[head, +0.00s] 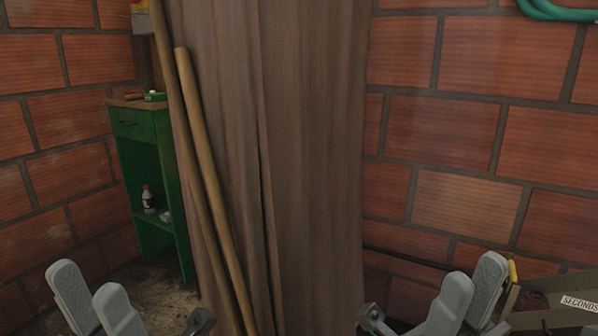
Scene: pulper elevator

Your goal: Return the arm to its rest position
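My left gripper (87,278) is at the lower left of the head view. Its two grey fingers point up and stand apart, with nothing seen between them. My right gripper (474,267) is at the lower right, also with two grey fingers pointing up and apart, and nothing seen held. The bases of both grippers and most of both arms are below the picture edge.
Wooden planks (310,150) stand against the brick wall (470,130) ahead, with two poles (215,185) leaning on them. A green cabinet (130,150) holds a small bottle (148,198). A crate (560,290) labelled "SECONDS" sits right of my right gripper. A green hose (560,12) hangs top right.

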